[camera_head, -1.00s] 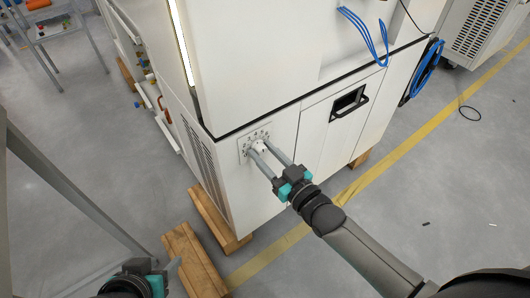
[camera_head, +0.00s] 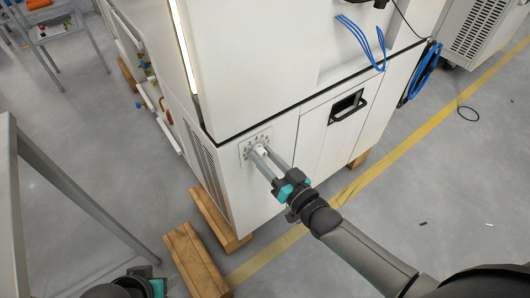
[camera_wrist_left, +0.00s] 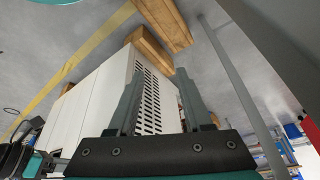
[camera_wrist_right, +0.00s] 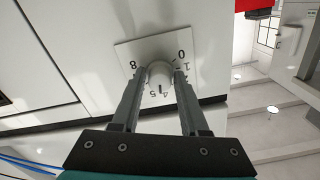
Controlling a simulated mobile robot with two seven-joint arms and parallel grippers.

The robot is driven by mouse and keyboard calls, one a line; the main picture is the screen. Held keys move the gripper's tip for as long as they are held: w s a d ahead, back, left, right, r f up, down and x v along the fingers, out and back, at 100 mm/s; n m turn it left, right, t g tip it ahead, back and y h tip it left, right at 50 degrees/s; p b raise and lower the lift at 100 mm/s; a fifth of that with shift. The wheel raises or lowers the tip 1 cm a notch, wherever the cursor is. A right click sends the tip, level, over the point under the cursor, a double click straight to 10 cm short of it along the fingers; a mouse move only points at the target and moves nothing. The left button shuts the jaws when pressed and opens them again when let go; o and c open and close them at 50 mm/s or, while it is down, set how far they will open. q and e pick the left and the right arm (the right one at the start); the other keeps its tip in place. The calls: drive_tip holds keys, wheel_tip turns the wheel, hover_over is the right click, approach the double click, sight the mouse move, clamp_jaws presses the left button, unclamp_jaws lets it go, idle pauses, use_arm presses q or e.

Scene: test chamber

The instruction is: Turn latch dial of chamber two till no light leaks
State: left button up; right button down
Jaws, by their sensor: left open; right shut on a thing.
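The latch dial (camera_wrist_right: 158,72) is a small white knob on a square plate with numbers around it. The plate (camera_head: 247,148) sits on the lower front of the white chamber (camera_head: 258,60), near its left corner. My right gripper (camera_head: 263,153) is shut on the dial, with one finger on each side; the fingers hide part of the numbers. A bright narrow strip of light (camera_head: 183,45) shows along the chamber's upper left edge. My left gripper (camera_wrist_left: 157,78) is open and empty, low at the left; its fingers are out of the head view.
Wooden beams (camera_head: 197,262) lie under and before the chamber. A grey metal frame (camera_head: 85,195) stands at the left, close to my left arm. Blue cables (camera_head: 367,42) hang on the chamber's right side. The floor at right, past the yellow line (camera_head: 395,155), is mostly clear.

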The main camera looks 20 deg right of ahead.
use_arm(q)
drive_tip(key=shift+f, duration=0.35)
use_arm(e)
drive_tip(key=shift+m, duration=0.3)
drive_tip(key=shift+f, duration=0.1)
drive_tip(key=c, duration=0.5)
unclamp_jaws()
drive_tip(key=shift+c, duration=0.2)
drive_tip(key=shift+s, duration=0.1)
drive_tip(key=shift+s+d, duration=0.1)
drive_tip(key=shift+s, duration=0.1)
use_arm(q)
drive_tip(key=s+f+g+p, duration=0.1)
drive_tip(key=s+f+p, duration=0.2)
drive_tip(key=f, duration=0.6)
drive_tip(key=shift+a+f+g+p, duration=0.15)
drive_tip(key=shift+a+g+p, duration=0.2)
drive_tip(key=shift+p, duration=0.5)
use_arm(e)
drive_tip(key=v, duration=1.4)
drive_tip(key=shift+s, duration=0.35)
